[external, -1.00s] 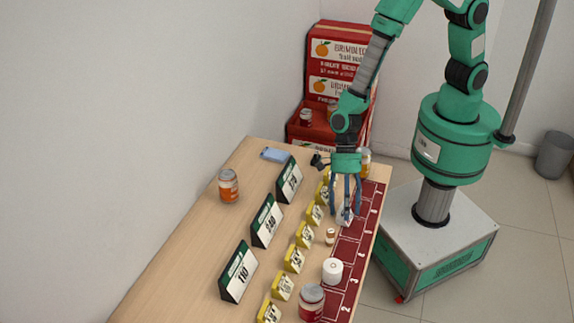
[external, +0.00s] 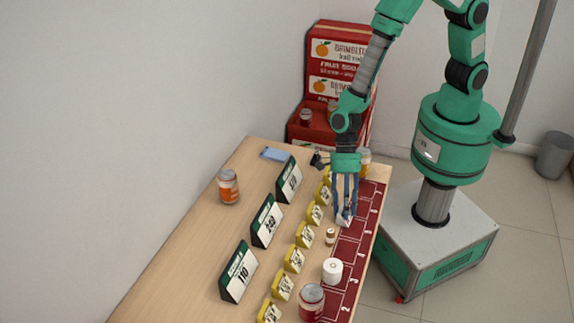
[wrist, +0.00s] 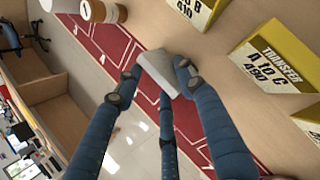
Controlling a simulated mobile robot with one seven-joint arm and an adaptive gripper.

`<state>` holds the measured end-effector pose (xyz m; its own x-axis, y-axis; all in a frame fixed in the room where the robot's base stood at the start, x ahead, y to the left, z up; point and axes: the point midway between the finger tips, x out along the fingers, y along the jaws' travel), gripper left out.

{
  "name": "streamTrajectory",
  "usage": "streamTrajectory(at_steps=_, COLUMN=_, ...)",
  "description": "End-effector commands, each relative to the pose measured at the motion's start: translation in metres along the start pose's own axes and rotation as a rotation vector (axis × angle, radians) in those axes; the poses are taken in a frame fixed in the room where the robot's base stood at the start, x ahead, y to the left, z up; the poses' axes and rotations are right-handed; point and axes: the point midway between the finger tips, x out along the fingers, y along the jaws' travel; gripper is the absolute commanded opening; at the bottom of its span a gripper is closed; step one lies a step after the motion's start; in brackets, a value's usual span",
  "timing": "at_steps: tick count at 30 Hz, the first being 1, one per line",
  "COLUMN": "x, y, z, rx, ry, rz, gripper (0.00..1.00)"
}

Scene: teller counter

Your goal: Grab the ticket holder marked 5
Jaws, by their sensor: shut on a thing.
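A small white and grey ticket holder (wrist: 158,70) is between my gripper's fingertips in the wrist view. It also shows as a small pale shape (external: 344,218) at the red mat in the external view. My gripper (wrist: 152,76) points down and its blue fingers are shut on this holder. In the external view my gripper (external: 345,214) is low over the counter. No number can be read on the holder, and the fingers hide part of it.
The red numbered mat (external: 348,262) runs along the counter's right edge. A small brown-and-white jar (external: 330,236), a white cylinder (external: 332,271) and a red jar (external: 311,302) stand nearby. Yellow signs (external: 305,236) line the left side, with bigger green-topped signs (external: 267,222) beyond.

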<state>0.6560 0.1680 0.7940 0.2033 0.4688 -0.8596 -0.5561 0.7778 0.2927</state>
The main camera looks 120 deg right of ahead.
Motion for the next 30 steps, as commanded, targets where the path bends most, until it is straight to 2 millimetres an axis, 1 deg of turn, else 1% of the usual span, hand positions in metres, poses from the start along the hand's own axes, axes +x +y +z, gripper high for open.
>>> streamTrajectory(at_steps=6, x=0.000, y=0.000, z=-0.001, rx=0.001, ry=0.002, rz=0.000, gripper=0.12)
streamTrajectory(at_steps=11, x=-0.006, y=0.002, z=0.002, rx=0.000, ry=0.002, rz=0.000, gripper=0.12)
streamTrajectory(at_steps=14, x=-0.013, y=0.004, z=0.006, rx=0.001, ry=0.001, rz=-0.001, gripper=0.12)
streamTrajectory(at_steps=19, x=-0.034, y=0.011, z=0.017, rx=0.000, ry=0.000, rz=-0.001, gripper=0.12)
streamTrajectory(at_steps=21, x=-0.035, y=0.015, z=0.004, rx=0.001, ry=0.002, rz=0.000, gripper=0.12)
streamTrajectory(at_steps=23, x=-0.039, y=0.018, z=-0.003, rx=0.003, ry=0.001, rz=0.000, gripper=0.12)
streamTrajectory(at_steps=30, x=-0.056, y=0.035, z=-0.040, rx=0.002, ry=0.001, rz=0.000, gripper=0.12)
